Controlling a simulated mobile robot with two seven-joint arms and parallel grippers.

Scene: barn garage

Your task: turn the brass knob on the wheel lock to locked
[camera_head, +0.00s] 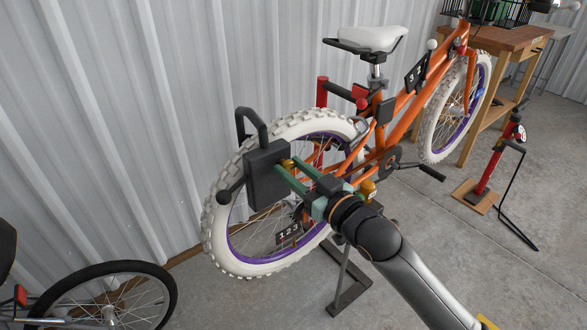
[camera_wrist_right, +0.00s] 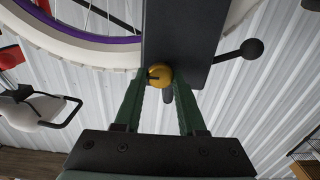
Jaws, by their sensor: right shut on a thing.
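The wheel lock (camera_head: 266,176) is a dark box with a black shackle, at the white-tyred rear wheel of the orange bicycle. Its brass knob (camera_head: 287,163) sits on the face toward my right gripper. In the right wrist view the knob (camera_wrist_right: 160,76) is round with a dark mark on its left side, and the lock body (camera_wrist_right: 185,35) is behind it. My right gripper (camera_head: 283,172) has its green fingers closed on the knob, one on each side. No lock-state label is readable. My left gripper is not in view.
A lever with a black ball (camera_head: 224,196) sticks out of the lock. The orange bicycle (camera_head: 400,105) stands near the corrugated wall (camera_head: 120,120). Another wheel (camera_head: 170,295) is at lower left. A red pump (camera_head: 497,160) and wooden workbench (camera_head: 505,38) are at right, with bare floor between.

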